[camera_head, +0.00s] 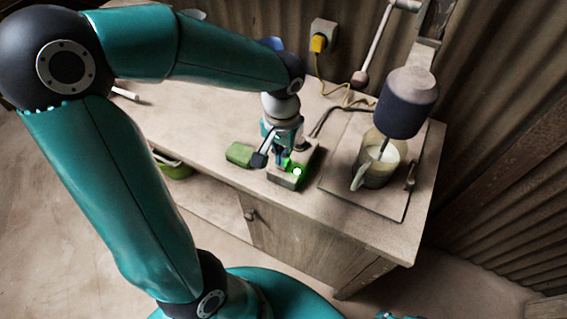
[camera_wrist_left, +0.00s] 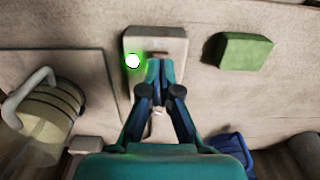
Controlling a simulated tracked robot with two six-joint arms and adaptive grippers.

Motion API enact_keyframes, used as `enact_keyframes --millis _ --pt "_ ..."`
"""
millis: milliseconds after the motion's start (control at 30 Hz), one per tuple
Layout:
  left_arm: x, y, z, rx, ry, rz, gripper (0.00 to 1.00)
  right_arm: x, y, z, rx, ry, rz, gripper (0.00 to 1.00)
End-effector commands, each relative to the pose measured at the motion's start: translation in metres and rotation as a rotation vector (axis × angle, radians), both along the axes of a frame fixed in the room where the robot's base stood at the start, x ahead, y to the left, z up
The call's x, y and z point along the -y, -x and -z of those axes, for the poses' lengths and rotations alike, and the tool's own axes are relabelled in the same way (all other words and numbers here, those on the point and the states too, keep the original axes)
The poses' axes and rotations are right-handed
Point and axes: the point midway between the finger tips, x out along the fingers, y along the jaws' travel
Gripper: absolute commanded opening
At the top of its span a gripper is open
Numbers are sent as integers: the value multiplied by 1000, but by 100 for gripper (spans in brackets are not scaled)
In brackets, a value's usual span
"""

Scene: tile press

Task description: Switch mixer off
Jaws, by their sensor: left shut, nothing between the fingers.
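The mixer (camera_head: 407,100) has a dark rounded head on a stand at the right of the bench, above a glass jug (camera_head: 378,165) with pale contents. A small switch box (camera_head: 298,178) sits left of the mixer's board, with a glowing green lamp (camera_head: 297,171). In the left wrist view the box (camera_wrist_left: 165,42) is pale, with its lamp (camera_wrist_left: 133,61) lit and a small brownish part on top at my fingertips. My left gripper (camera_head: 283,163) is shut and empty, pointing down at the box; contact cannot be made out. It also shows in the wrist view (camera_wrist_left: 160,66). My right gripper is not seen.
A green block (camera_head: 239,154) lies just left of the box. A yellow plug (camera_head: 318,43) with a cable is in the wall socket behind. The mixer stands on a flat board (camera_head: 335,181). A blue object (camera_wrist_left: 232,150) shows in the wrist view. A corrugated wall closes off the back.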

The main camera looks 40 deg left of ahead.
Motion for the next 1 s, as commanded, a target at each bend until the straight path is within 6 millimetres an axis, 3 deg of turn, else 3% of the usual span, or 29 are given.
enact_keyframes --millis 1000 --pt "1 0 16 0 0 2 0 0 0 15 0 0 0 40"
